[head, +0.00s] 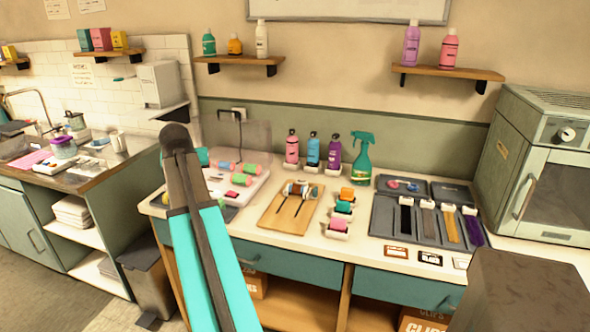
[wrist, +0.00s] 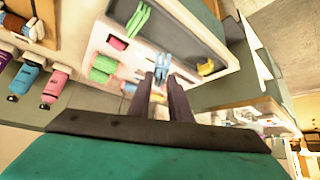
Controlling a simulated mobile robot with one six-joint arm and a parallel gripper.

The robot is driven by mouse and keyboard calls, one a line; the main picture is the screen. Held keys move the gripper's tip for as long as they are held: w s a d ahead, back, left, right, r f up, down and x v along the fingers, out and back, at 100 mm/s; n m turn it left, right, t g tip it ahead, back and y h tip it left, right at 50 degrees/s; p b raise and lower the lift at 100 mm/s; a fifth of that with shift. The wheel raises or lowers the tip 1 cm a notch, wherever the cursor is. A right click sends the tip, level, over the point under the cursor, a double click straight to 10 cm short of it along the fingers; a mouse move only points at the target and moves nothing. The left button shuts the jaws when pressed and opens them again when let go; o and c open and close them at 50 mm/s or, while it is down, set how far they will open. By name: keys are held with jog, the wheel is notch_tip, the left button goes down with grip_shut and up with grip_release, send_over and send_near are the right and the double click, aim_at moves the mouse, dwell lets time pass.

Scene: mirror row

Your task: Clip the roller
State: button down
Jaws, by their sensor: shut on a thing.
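In the wrist view, my gripper (wrist: 162,80) has its two dark fingers closed on a blue clip (wrist: 163,64), which sticks out past the fingertips. In the head view my arm hides the gripper and the clip. A roller (head: 298,190) with brown on it and pale ends lies across a wooden board (head: 275,212) on the counter. A white heater tray (head: 262,183) left of the board holds several coloured rollers, and its edge also shows in the wrist view (wrist: 222,75) beside a yellow clip (wrist: 207,68). I cannot tell whether the blue clip touches anything.
Several single rollers (head: 344,208) stand right of the board. A grey tray (head: 385,222) with hair strands lies further right. Bottles (head: 312,150) and a green spray bottle (head: 362,158) stand at the back. A microwave-like cabinet (head: 545,180) stands at the right end.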

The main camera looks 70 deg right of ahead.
jog(key=s+d+m+g+h+b, duration=0.1)
jog(key=s+d+m+b, duration=0.1)
jog(key=s+d, duration=0.9)
jog(key=s+d+f+m+g+h+b, duration=0.1)
jog(key=s+d+m+g+h+b, duration=0.1)
jog(key=s+d, duration=0.9)
jog(key=s+m+b, duration=0.1)
jog(key=s+m, duration=0.1)
jog(key=s, duration=0.2)
jog(key=shift+s, duration=0.35)
jog(key=shift+f, duration=0.25)
jog(key=shift+f+b, duration=1.55)
jog(key=shift+f, duration=0.45)
jog(key=shift+f+b, duration=0.3)
jog(key=shift+f, duration=0.75)
jog(key=shift+f+p, duration=0.25)
jog(key=shift+p, duration=0.05)
